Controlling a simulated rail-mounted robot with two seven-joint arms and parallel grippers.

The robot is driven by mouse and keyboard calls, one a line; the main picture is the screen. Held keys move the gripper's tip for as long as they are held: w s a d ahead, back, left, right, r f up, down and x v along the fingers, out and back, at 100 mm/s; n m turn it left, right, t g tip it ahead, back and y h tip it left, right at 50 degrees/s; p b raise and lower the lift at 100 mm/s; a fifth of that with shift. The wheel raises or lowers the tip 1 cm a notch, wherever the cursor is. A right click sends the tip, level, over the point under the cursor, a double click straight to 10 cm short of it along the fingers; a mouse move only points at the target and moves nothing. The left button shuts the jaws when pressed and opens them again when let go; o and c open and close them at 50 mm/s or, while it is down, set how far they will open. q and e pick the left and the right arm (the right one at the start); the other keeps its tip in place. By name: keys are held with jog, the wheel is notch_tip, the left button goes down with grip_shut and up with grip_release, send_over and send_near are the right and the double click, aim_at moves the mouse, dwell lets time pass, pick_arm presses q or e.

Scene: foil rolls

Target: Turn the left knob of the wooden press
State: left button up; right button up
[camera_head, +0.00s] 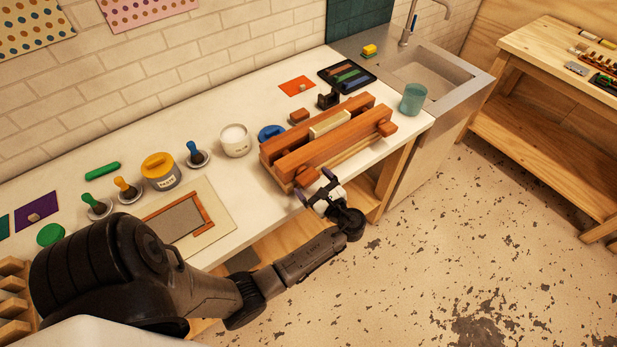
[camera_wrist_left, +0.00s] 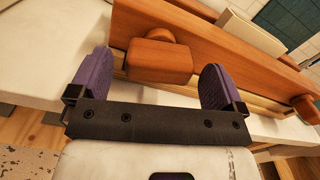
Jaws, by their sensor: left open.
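The wooden press (camera_head: 322,145) lies on the white counter, with two long reddish-brown beams and a pale block between them. Its left knob (camera_head: 306,177) sits on the front beam's near left end. In the left wrist view the left knob (camera_wrist_left: 158,61) is a rounded wooden block between the two purple fingers. My left gripper (camera_head: 318,189) is open at the counter's front edge, its fingers on either side of the knob, with gaps visible. The press's right knob (camera_head: 387,128) also shows at the right edge of the left wrist view (camera_wrist_left: 304,104). My right gripper is not in view.
A framed screen (camera_head: 205,222) lies left of the press. A white tub (camera_head: 235,140) and a blue lid (camera_head: 271,132) stand behind it. A teal cup (camera_head: 413,98) stands to the right, near the sink (camera_head: 432,75).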

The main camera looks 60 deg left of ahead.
pick_arm(q)
jog(key=shift+s+a, duration=0.15)
jog(key=shift+a, duration=1.1)
jog(key=shift+c, duration=0.2)
jog(key=c, duration=0.9)
jog(key=m+p, duration=0.1)
jog(key=p, duration=0.2)
jog(key=m+p, duration=0.2)
jog(key=p, duration=0.2)
jog(key=shift+r, duration=0.35)
jog(key=shift+f+m+p, duration=0.2)
jog(key=shift+m+p, duration=0.3)
jog(key=shift+p, duration=0.15)
jog(key=shift+f, duration=0.1)
